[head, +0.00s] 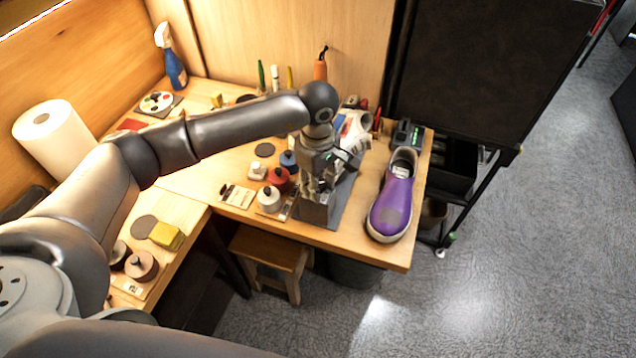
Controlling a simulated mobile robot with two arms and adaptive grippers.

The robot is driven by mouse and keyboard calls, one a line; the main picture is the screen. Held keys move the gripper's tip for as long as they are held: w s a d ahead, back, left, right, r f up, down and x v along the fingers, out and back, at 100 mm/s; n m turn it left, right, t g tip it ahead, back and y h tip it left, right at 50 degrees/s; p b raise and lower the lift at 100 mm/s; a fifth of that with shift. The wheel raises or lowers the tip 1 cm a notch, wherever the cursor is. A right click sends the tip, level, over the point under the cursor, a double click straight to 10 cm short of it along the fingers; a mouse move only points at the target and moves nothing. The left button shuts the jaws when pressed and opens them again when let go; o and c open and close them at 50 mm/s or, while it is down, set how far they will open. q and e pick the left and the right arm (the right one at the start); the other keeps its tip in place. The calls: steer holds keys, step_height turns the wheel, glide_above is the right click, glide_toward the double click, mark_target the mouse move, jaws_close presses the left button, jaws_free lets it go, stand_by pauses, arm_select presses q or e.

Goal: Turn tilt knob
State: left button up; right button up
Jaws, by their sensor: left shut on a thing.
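My left gripper (322,180) reaches down over a grey stand (318,214) near the front edge of the workbench. Its fingers are shut on a small part at the stand, the tilt knob, which the fingers largely hide. The knob's angle cannot be made out. A white shoe with coloured patches (355,132) shows behind the gripper, partly covered by it. My right gripper is not in view.
A purple sneaker (391,208) lies to the right on the bench (400,256). Several small jars, including a red one (279,180), stand left of the gripper.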

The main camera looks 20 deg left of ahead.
arm_select(q)
steer(key=shift+f+m+b, duration=0.15)
steer(key=shift+m+b, duration=1.1)
steer(key=shift+m, duration=0.45)
steer(key=shift+m+b, duration=0.3)
steer(key=shift+b, duration=0.3)
steer(key=shift+m+b, duration=0.6)
steer(key=shift+m, duration=0.1)
